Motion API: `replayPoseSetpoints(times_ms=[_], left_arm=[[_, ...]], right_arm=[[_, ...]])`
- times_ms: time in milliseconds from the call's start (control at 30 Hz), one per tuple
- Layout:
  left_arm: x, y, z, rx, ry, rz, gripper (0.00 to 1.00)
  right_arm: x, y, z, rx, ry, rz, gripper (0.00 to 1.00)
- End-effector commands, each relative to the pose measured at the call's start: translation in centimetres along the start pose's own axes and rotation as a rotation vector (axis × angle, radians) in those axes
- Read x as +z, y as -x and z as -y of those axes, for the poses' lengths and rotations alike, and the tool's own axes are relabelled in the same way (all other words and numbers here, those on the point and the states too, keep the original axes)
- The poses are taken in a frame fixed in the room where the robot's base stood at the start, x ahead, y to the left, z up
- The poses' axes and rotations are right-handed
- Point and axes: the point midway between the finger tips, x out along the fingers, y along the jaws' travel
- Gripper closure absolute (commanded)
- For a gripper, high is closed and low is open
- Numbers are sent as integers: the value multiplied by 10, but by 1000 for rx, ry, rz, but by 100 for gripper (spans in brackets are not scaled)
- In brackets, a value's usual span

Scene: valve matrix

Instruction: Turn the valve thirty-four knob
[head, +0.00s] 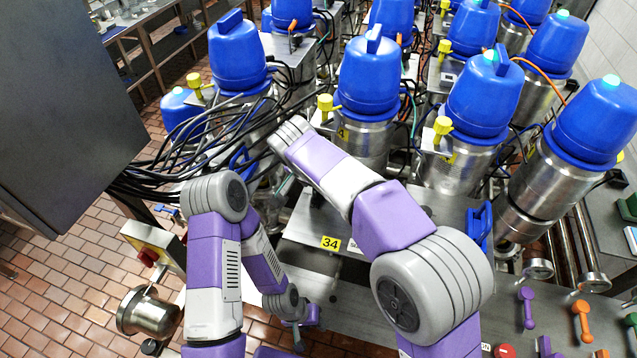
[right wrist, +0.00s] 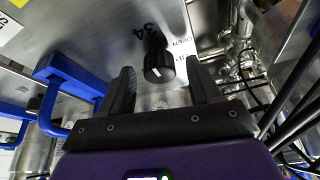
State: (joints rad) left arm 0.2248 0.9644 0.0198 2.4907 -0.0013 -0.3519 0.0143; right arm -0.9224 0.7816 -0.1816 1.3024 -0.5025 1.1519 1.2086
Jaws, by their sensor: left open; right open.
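The valve thirty-four knob (right wrist: 157,66) is a black round knob with a white pointer mark. It sits on a metal panel, with "34" printed beside it and an "OPEN" label to its right. In the right wrist view my right gripper (right wrist: 160,80) is open, one finger on each side of the knob; I cannot tell whether they touch it. In the head view the right gripper and the knob are hidden behind my arm and the metalwork. My left gripper (head: 300,338) hangs low, open and apart from the panel.
Several blue-capped valves (head: 368,78) stand in rows behind. Black cables (head: 185,150) hang at the left. A blue handle (right wrist: 62,100) is left of the right gripper. A grey cabinet (head: 65,100) stands at far left. The tiled floor (head: 60,290) is open at lower left.

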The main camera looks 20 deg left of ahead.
Motion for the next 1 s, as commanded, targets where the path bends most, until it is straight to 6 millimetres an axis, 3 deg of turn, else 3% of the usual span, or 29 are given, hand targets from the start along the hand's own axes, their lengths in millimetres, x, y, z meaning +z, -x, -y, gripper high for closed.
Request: replayPoseSetpoints(times_ms=[500, 1000], left_arm=[[0, 7, -2, 0, 0, 0, 57], [0, 7, -2, 0, 0, 0, 57]], right_arm=[[0, 70, 0, -2, 0, -1, 37], [0, 76, 0, -1, 0, 0, 37]])
